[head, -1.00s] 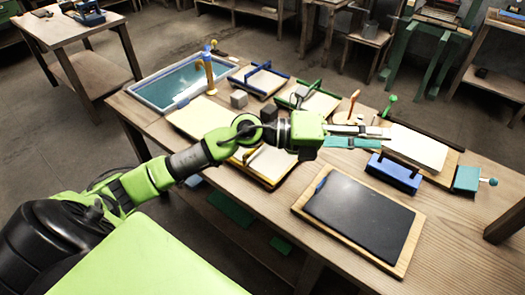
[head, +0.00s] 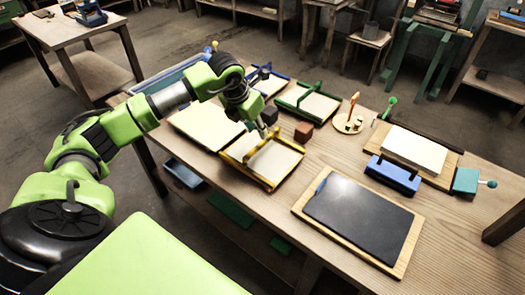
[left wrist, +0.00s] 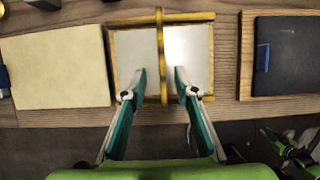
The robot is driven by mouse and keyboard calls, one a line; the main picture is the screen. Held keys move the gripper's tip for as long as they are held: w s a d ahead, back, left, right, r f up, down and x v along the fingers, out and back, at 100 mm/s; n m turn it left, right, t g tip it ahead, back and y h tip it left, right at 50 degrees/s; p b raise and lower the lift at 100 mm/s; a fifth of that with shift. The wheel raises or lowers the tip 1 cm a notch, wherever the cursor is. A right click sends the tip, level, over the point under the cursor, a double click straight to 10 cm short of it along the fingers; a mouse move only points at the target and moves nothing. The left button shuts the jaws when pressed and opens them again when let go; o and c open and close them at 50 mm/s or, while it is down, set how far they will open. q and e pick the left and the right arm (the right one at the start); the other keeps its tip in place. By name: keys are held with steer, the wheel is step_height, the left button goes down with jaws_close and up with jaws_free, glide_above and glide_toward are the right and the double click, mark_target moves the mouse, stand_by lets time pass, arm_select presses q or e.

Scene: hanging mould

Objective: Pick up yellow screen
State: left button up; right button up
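The yellow screen (head: 262,158) lies flat on the table, a yellow wooden frame with pale mesh and a yellow bar across its middle. In the left wrist view the yellow screen (left wrist: 137,48) is ahead, with its bar upright in the picture. My left gripper (head: 266,133) is above the screen's far side in the head view. In the left wrist view the left gripper (left wrist: 160,75) is open, one finger on each side of the bar. I cannot tell whether the fingers touch it.
A blue-framed screen and a green-framed screen (head: 308,102) lie behind. A dark slab on a board (head: 360,215) is to the right, a cream sheet (head: 205,122) to the left. A dark brown block (head: 303,132) stands close by. The table (head: 450,240) front right is clear.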

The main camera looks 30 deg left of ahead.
mark_target(262, 141)
arm_select(q)
steer(key=x, duration=0.3)
steer(key=p+x, duration=0.2)
steer(key=x, duration=0.3)
steer(key=shift+s+d, duration=0.15)
steer(key=shift+f, duration=0.3)
jaws_close()
